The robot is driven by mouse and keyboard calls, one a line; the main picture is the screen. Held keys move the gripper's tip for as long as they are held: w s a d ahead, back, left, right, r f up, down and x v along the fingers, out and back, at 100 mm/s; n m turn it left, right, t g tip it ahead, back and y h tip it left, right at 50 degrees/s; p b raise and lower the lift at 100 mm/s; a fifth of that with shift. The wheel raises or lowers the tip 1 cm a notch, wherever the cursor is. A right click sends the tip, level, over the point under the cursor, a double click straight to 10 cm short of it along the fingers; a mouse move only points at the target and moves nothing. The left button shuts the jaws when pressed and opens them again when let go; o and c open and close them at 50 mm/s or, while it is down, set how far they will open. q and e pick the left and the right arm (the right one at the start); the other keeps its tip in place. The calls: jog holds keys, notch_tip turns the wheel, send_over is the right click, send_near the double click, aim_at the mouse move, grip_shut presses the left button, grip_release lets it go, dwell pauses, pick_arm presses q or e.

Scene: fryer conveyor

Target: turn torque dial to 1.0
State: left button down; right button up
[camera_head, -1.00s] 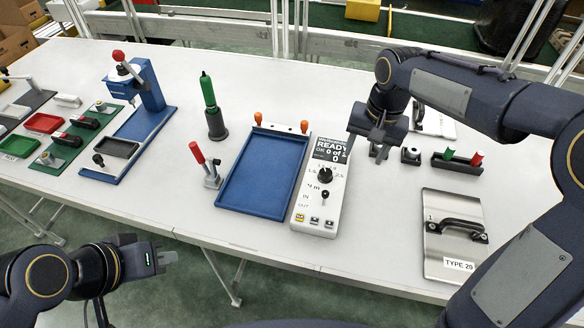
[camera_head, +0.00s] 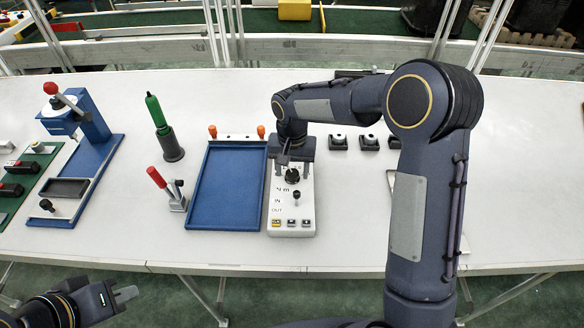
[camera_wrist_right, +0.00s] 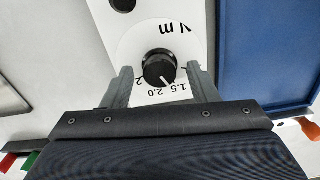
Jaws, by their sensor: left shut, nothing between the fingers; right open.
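The white control box (camera_head: 292,220) stands at the right side of the blue tray. Its black torque dial (camera_head: 292,177) also shows in the right wrist view (camera_wrist_right: 158,68), upside down. The dial's white mark points toward the 1.5 label, close to 2.0. My right gripper (camera_wrist_right: 160,72) is open, with one finger on either side of the dial; I cannot tell whether they touch it. In the head view my right gripper (camera_head: 291,164) covers the box's display. My left gripper (camera_head: 127,294) is shut and empty, low at the left in front of the table.
The blue tray (camera_head: 228,215) with orange knobs is left of the box. A red-handled clamp (camera_head: 178,203), a green-handled tool (camera_head: 170,150) and a blue press stand (camera_head: 95,125) are further left. The table's far right is clear.

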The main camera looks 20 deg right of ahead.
jog(key=c, duration=1)
jog(key=shift+n, duration=0.5)
jog(key=n, duration=0.3)
jog(key=shift+n, duration=2.6)
jog(key=o, duration=1)
